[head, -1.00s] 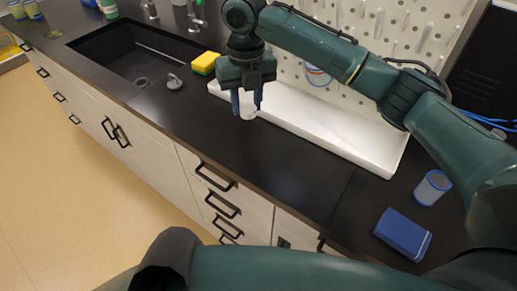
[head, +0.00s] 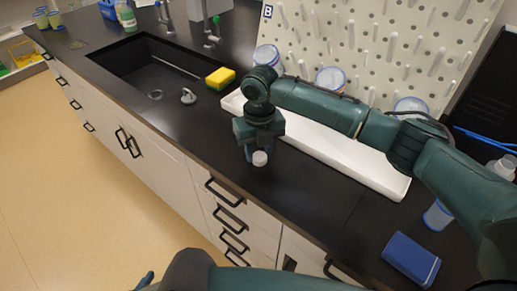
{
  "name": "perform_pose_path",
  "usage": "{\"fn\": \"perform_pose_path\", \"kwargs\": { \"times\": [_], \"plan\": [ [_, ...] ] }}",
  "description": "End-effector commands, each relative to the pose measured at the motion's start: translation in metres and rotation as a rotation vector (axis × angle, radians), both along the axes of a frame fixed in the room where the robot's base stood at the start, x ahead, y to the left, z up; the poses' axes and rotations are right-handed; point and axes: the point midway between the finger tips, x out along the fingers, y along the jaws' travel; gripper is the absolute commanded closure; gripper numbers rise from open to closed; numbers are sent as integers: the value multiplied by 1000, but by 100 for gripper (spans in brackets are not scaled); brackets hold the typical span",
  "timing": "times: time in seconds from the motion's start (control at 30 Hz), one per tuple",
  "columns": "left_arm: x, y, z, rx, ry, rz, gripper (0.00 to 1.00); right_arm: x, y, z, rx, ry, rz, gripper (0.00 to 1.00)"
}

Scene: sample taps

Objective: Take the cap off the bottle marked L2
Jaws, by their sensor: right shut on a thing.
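My right gripper (head: 257,152) points down over the dark counter, near its front edge. Its blue fingers are shut on a small white cap-like piece (head: 260,159), low over the counter; I cannot tell whether it touches the surface. No bottle shows beneath it. No L2 mark is readable in this view. A clear bottle (head: 503,166) stands at the far right, partly cut off by the frame. A small blue tip (head: 144,281) at the bottom edge may belong to my left gripper; its jaws cannot be made out.
A white tray (head: 375,180) runs along the pegboard (head: 375,50), with blue-rimmed containers behind my right arm. A blue box (head: 411,260) and a blue-labelled jar (head: 437,215) are at right. A yellow-green sponge (head: 220,79) lies beside the sink (head: 150,70). Counter left of the box is clear.

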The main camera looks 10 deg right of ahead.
Motion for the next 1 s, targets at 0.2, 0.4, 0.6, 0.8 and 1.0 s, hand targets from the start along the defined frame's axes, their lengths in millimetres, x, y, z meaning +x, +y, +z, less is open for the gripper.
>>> {"fn": "perform_pose_path", "kwargs": {
  "times": [0.2, 0.4, 0.6, 0.8, 1.0],
  "plan": [
    [0, 0, -1, 0, 1, 0, 28, 0, 0, -2, 0, 0, 0, 63],
    [0, -1, -1, -1, 1, -2, 28, 0, 0, -3, -1, 0, 0, 47],
    [-1, -1, 0, -1, 1, -4, 28, 0, -1, -3, -1, 1, -1, 45],
    [-1, -1, -1, 2, -2, -9, 28, 1, 0, 9, 0, -3, -1, 45],
    [0, -1, -2, 3, -9, -13, 28, 1, 0, 49, 2, -6, 1, 45]
  ]
}}
